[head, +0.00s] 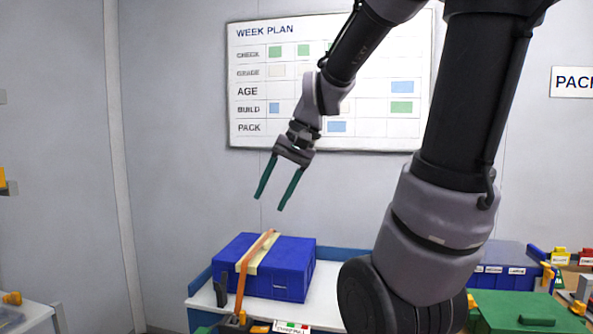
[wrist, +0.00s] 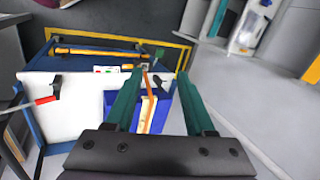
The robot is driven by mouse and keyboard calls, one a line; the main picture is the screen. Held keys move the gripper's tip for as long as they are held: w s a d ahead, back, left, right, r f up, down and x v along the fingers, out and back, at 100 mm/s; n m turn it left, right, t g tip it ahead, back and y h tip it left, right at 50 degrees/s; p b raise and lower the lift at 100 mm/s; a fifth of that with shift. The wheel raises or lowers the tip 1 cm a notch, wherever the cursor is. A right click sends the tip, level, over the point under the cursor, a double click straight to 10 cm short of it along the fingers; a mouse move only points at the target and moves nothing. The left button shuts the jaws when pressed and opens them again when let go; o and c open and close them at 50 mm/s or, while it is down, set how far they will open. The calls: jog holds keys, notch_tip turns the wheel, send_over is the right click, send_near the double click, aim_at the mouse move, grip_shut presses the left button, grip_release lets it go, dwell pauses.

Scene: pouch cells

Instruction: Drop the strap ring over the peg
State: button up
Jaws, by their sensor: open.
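A blue box (head: 289,268) sits on a white bench top, with a cream strip (head: 256,257) across its lid. An orange strap (head: 241,284) lies over the strip and runs down past the box's front edge. The wrist view also shows the strap (wrist: 146,117) and part of the box (wrist: 117,105). My gripper (head: 268,203) is open and empty, its green fingers pointing down in the air above the box. In the wrist view its fingertips (wrist: 161,72) appear on either side of the strap. I cannot clearly make out the strap ring or the peg.
The white bench top (head: 321,292) has blue raised edges and a small label (head: 291,327) at its front. A red-tipped tool (wrist: 45,100) lies at the left in the wrist view. A green surface (head: 510,309) and a second blue box (head: 497,254) stand right.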

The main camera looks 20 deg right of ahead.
jog(key=s+d+r+n+t+h, duration=0.1)
jog(key=s+d+r+t+h, duration=0.1)
jog(key=s+d+r+t, duration=0.1)
notch_tip(320, 180, up, 2)
jog(key=shift+s+r+t+h, duration=0.15)
jog(key=shift+s+t+h, duration=0.15)
jog(key=shift+s+t, duration=0.55)
